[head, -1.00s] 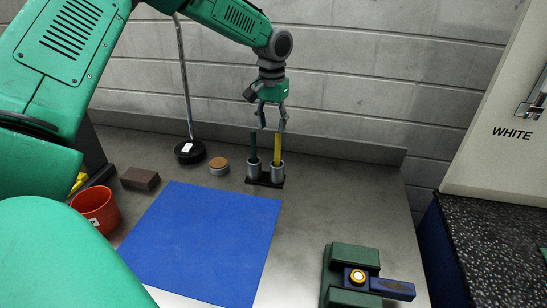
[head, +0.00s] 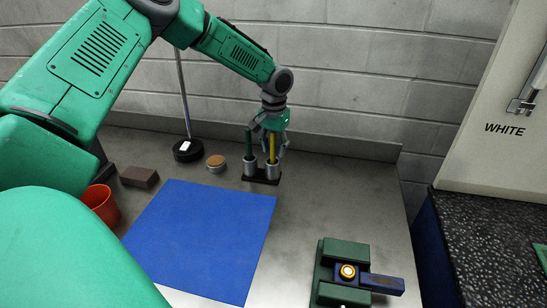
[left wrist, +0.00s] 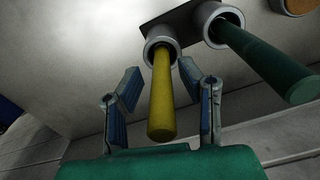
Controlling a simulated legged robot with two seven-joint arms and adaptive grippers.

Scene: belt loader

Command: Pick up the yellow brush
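The yellow brush (head: 272,148) stands upright in the right cup of a dark two-cup holder (head: 262,180) at the back of the table. In the left wrist view its yellow handle (left wrist: 163,100) points toward the camera, between the two fingers. My left gripper (head: 268,150) is lowered around the handle. In the left wrist view the left gripper (left wrist: 168,98) is open, with a gap on both sides of the handle. A green brush (head: 248,143) stands in the left cup; it also shows in the left wrist view (left wrist: 265,60). The brush heads are hidden in the cups. My right gripper is not in view.
A blue mat (head: 200,240) lies in front of the holder. A brown block (head: 139,177), a round tin (head: 216,163), a black stand base (head: 188,150) and an orange pot (head: 101,205) are left. A green fixture (head: 330,275) is front right. The wall is close behind.

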